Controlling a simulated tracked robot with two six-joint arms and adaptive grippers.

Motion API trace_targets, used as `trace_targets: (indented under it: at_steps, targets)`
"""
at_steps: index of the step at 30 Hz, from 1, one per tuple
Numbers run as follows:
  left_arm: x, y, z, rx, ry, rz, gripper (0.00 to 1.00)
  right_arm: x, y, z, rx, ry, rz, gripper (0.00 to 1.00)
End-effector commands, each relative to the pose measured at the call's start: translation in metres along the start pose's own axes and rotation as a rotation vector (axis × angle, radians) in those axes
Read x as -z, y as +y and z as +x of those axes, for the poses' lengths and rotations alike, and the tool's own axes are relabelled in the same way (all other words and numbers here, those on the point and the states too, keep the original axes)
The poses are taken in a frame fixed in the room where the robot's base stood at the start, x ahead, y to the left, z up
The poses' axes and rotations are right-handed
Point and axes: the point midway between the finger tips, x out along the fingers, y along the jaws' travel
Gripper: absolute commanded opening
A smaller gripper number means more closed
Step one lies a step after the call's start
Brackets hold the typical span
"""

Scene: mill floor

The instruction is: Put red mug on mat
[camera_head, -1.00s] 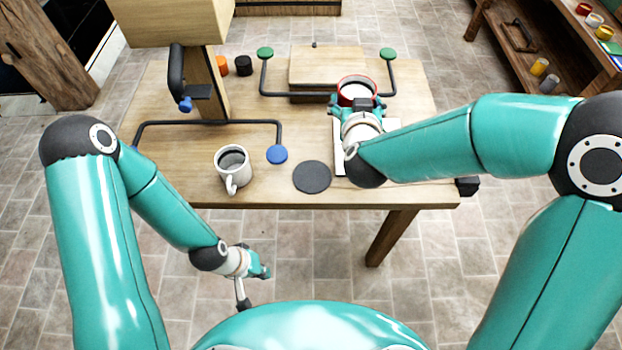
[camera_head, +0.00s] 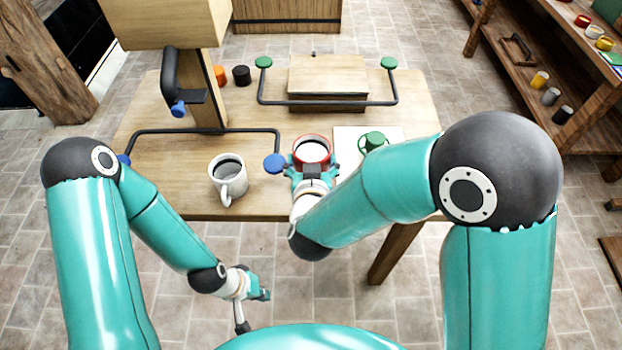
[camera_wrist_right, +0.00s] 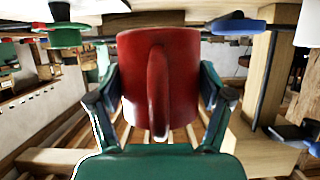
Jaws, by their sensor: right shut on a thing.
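The red mug (camera_head: 298,155) has a white inside and stands upright in my right gripper (camera_head: 311,172), over the front middle of the table. In the right wrist view the red mug (camera_wrist_right: 184,80) fills the space between the two fingers of the right gripper (camera_wrist_right: 160,85), its handle facing the camera. I cannot tell whether the mug touches anything below. The dark round mat seen earlier near the table's front edge is hidden behind the mug and right arm. My left gripper (camera_head: 262,291) hangs low in front of the table, away from the mug; its fingers are too small to judge.
A white mug (camera_head: 229,178) with dark contents stands left of the red mug.

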Motion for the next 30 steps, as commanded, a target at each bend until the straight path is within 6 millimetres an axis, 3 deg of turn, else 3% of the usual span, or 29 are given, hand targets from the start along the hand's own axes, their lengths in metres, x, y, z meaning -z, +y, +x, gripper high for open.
trace_targets:
  at_steps: [15, 27, 28, 30]
  targets:
    - [0.0, 0.0, 0.001, 0.0, 0.0, 0.0, 0.0, -0.053, 0.0, 0.022, 0.0, -0.001, -0.001, 0.33]
    - [0.0, -0.002, 0.005, 0.0, 0.0, 0.0, 0.0, -0.058, 0.0, 0.025, 0.0, 0.002, 0.002, 0.33]
    - [0.0, -0.002, 0.005, 0.0, 0.0, 0.0, 0.0, -0.058, 0.0, 0.025, 0.0, 0.001, 0.002, 0.8]
    - [0.0, -0.001, 0.004, 0.0, 0.0, 0.0, 0.0, -0.057, 0.0, 0.024, 0.0, 0.001, 0.001, 0.92]
